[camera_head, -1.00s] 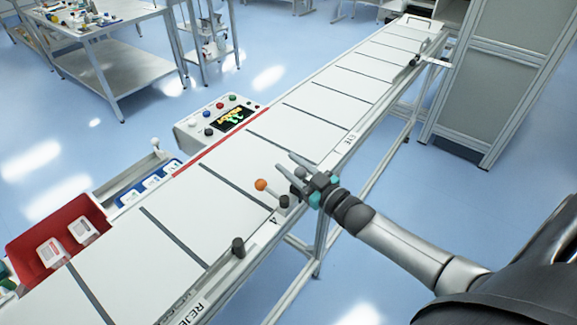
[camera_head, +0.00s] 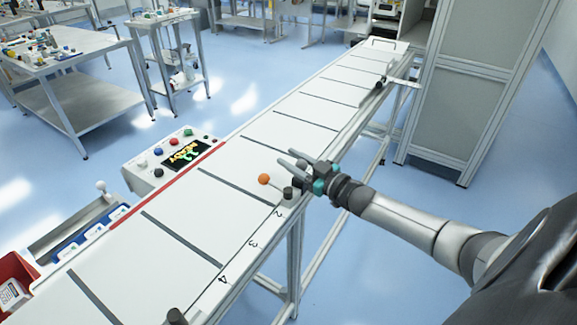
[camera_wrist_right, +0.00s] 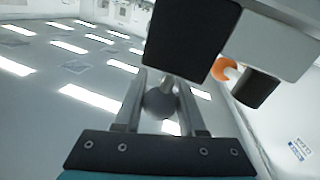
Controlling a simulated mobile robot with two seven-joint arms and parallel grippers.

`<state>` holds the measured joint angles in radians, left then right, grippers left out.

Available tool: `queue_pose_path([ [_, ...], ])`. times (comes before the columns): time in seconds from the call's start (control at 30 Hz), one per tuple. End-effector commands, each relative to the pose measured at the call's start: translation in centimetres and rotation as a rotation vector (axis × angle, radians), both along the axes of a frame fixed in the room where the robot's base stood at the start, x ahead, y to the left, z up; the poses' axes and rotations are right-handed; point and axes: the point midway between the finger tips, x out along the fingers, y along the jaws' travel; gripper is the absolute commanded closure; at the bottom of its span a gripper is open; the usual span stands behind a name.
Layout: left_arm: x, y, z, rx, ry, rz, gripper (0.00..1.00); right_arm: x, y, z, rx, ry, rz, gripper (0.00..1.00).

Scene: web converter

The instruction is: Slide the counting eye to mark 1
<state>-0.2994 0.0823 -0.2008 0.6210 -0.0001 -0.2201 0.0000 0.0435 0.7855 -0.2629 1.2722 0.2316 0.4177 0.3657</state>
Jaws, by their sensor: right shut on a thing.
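The counting eye (camera_head: 288,193) is a small dark fitting on the near rail of the conveyor. Its stalk carries an orange ball (camera_head: 264,179) over the belt. It stands beside the printed mark 2 (camera_head: 278,214); marks 3 (camera_head: 253,244) and 4 (camera_head: 222,279) are nearer me. I cannot see mark 1. My right gripper (camera_head: 290,161) is shut on a grey round knob (camera_wrist_right: 160,103) of the eye, between its fingers in the right wrist view. There, a black block hides part of the fitting, and the orange ball (camera_wrist_right: 224,68) shows behind. My left gripper is not in view.
The white conveyor belt (camera_head: 180,205) has dark cross lines. A control box (camera_head: 182,155) with buttons and a lit screen stands at its far side. A dark post (camera_head: 177,317) stands on the near rail at the bottom. A grey cabinet (camera_head: 460,105) stands at the back right.

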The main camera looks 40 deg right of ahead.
Motion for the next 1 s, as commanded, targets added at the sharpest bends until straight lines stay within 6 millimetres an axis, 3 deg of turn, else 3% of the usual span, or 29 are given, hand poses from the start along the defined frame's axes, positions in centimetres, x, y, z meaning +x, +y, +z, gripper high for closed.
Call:
queue_pose_path([
  [0.27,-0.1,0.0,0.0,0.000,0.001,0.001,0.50,0.0,-0.1,0.1,-0.001,0.001,-0.001,1.00],
  [0.3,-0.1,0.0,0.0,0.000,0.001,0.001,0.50,0.0,-0.1,0.0,-0.001,0.001,-0.001,0.58],
  [0.53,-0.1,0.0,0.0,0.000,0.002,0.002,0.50,0.0,0.0,0.0,-0.001,0.001,-0.001,0.33],
  [0.83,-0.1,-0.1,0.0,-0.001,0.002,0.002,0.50,-0.1,0.0,0.0,0.000,0.001,0.000,0.31],
  [1.0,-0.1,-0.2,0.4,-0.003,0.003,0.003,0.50,-1.2,-0.2,-0.1,0.000,0.004,0.000,0.31],
])
